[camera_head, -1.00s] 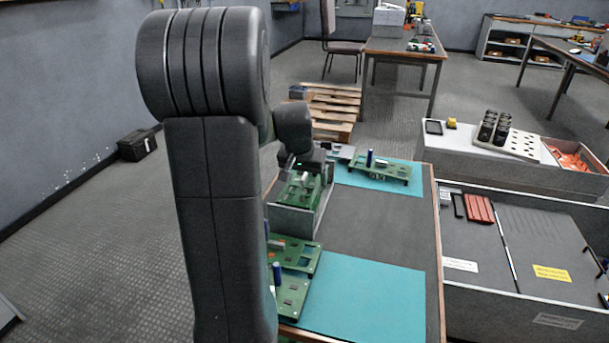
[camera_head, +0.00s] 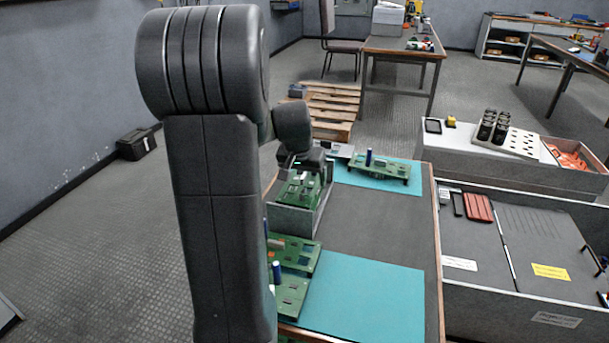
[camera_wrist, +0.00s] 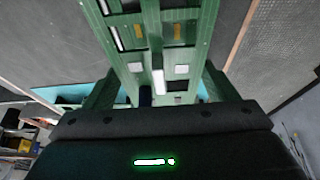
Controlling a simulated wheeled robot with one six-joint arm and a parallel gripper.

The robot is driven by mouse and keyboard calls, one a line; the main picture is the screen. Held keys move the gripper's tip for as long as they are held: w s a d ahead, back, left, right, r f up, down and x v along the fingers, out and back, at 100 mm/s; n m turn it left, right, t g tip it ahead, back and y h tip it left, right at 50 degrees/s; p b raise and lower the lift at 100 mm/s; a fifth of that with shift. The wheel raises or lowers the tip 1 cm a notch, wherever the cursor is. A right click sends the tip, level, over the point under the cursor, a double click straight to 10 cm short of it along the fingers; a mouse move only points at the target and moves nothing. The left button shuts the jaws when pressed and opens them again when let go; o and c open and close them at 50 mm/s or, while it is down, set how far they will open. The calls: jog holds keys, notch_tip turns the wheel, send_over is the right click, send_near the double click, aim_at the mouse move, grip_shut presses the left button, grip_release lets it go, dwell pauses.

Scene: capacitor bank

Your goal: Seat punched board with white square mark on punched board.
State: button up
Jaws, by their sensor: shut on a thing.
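My gripper (camera_head: 304,160) is shut on a green punched board (camera_head: 300,188); its fingertips are mostly hidden in the camera_head view. The held board is over or partly inside a grey open-topped box (camera_head: 298,222); I cannot tell whether it touches the box. In the wrist view the held board (camera_wrist: 160,45) runs away from my gripper (camera_wrist: 158,95), with rectangular holes and small white pieces on it. Other green punched boards (camera_head: 290,258) lie at the near left, partly behind my arm. Another board (camera_head: 378,170) with a dark blue cylinder sits on the far teal mat (camera_head: 400,187).
A near teal mat (camera_head: 370,300) is mostly bare. The dark table middle (camera_head: 370,225) is clear. My arm hides the table's left side.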

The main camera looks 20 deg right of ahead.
jog(key=shift+f+b, duration=0.9)
jog(key=shift+f, duration=0.35)
dwell(0.8)
jog(key=o, duration=1.1)
jog(key=shift+r, duration=0.1)
jog(key=p+v, duration=0.3)
jog(key=v, duration=1)
jog(key=shift+s+a+r, duration=0.1)
jog(key=shift+a+r, duration=0.05)
jog(key=shift+r, duration=0.1)
jog(key=shift+f, duration=0.1)
jog(key=b+x, duration=0.3)
jog(key=x, duration=1)
jog(key=shift+d+f, duration=0.2)
jog(key=shift+f, duration=0.15)
jog(key=shift+r, duration=0.15)
